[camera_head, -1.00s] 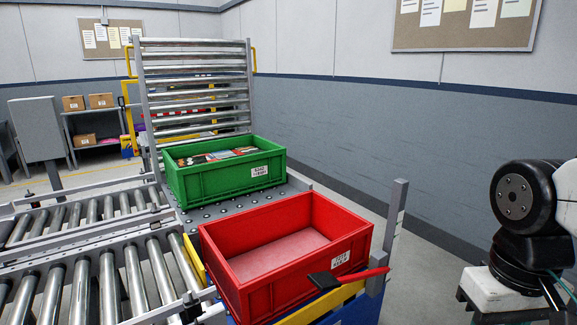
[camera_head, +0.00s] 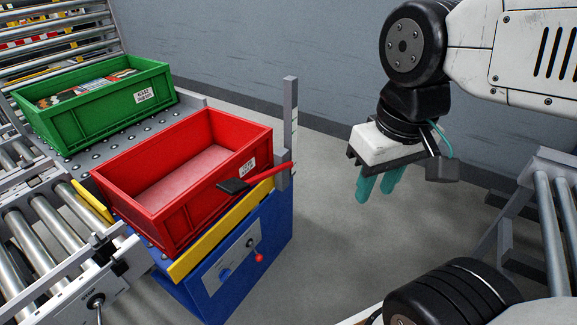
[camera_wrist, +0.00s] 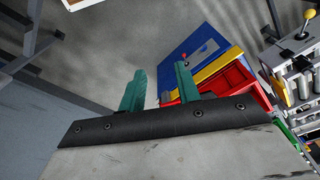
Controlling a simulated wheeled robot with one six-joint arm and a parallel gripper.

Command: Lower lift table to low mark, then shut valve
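The lift table (camera_head: 279,235) is a blue body with a yellow front edge, at the lower middle in the head view. A red crate (camera_head: 180,210) stands on it.
A green crate (camera_head: 95,118) with printed items stands behind the red one on a ball-studded deck. Roller conveyors (camera_head: 45,240) lie at left, and another roller frame (camera_head: 550,230) at right. Grey floor between table and right frame is clear.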

